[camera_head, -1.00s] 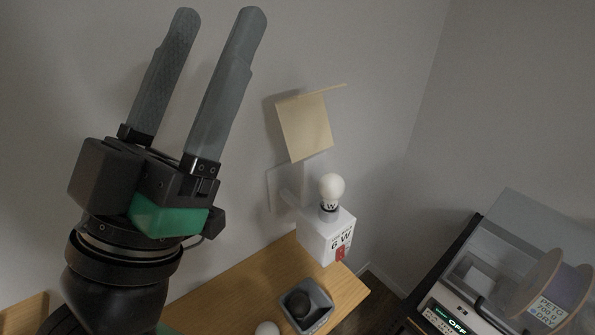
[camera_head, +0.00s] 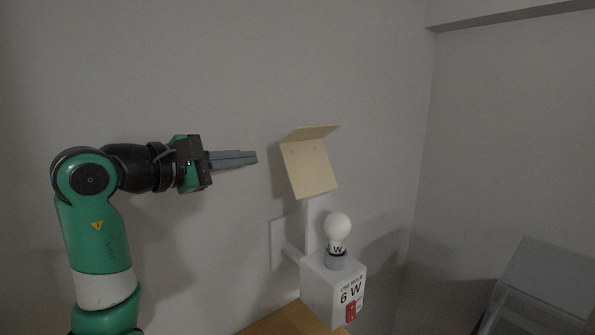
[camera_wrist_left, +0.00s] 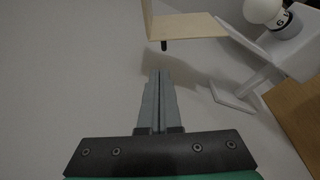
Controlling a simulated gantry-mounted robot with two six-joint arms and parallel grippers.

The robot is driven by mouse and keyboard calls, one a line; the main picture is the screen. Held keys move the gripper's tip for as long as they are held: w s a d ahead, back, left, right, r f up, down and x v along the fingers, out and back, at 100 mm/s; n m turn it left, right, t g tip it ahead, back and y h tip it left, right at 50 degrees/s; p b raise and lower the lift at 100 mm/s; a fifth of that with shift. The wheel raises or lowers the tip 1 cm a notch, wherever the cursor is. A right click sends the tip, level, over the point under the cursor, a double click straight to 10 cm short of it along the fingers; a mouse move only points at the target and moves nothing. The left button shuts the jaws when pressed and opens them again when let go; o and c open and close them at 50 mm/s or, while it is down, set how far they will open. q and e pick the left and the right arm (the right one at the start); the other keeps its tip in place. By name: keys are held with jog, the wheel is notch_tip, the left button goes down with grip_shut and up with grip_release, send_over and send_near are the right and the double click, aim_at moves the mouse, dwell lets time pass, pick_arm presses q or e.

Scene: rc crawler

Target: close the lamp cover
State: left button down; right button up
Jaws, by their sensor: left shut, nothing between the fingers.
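The lamp cover (camera_head: 309,168) is a cream, bent panel raised open above the lamp, with its top flap sticking out to the right. It also shows at the top of the left wrist view (camera_wrist_left: 190,27). Below it, a white bulb (camera_head: 337,227) stands on the white wall-mounted lamp box (camera_head: 330,290) marked 6 W. My left gripper (camera_head: 255,157) is shut and empty, pointing right, to the left of the cover and apart from it. In the left wrist view its fingers (camera_wrist_left: 160,76) lie together below the cover's edge. My right gripper is not in view.
A wooden table edge (camera_head: 292,322) lies under the lamp box. A grey machine lid (camera_head: 545,285) stands at the lower right. The wall around the cover is bare, with free room above and left of it.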

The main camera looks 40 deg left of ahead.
aim_at(283, 153)
pick_arm(q)
jog(key=shift+g+y, duration=0.3)
jog(key=shift+y, duration=0.2)
jog(key=w+p, duration=0.1)
jog(key=w, duration=0.2)
jog(key=w+a+f+p, duration=0.1)
jog(key=w+p, duration=0.1)
jog(key=w, duration=0.1)
jog(key=w+a+f+p, duration=0.1)
jog(key=w, duration=0.2)
jog(key=shift+w, duration=0.15)
jog(key=d, duration=0.1)
jog(key=d+r, duration=0.1)
jog(key=d+p, duration=0.1)
jog(key=shift+s+d+r, duration=0.2)
jog(key=shift+s+r, duration=0.05)
jog(key=shift+d+r, duration=0.1)
jog(key=shift+r, duration=0.05)
